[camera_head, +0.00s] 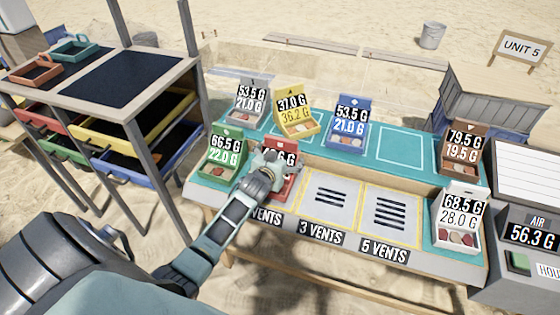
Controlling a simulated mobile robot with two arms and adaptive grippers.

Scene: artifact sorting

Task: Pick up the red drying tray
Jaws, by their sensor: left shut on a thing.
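The red drying tray (288,186) stands on the near side of the table, over the left vent square by the "VENTS" label. Its upright back carries a weight label that my gripper partly covers. My left gripper (273,162) reaches in from the lower left and is shut on the red tray. The fingertips and the tray's contents are largely hidden. I cannot tell whether the tray still touches the table. My right gripper is not in view.
A green tray (223,168) stands close left of the red one. Grey, yellow (296,122), blue (347,135), brown (463,158) and white (456,233) trays stand around. The 3-vent (329,203) and 5-vent (390,214) squares are empty. A drawer rack (180,68) stands left, a scale (530,235) right.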

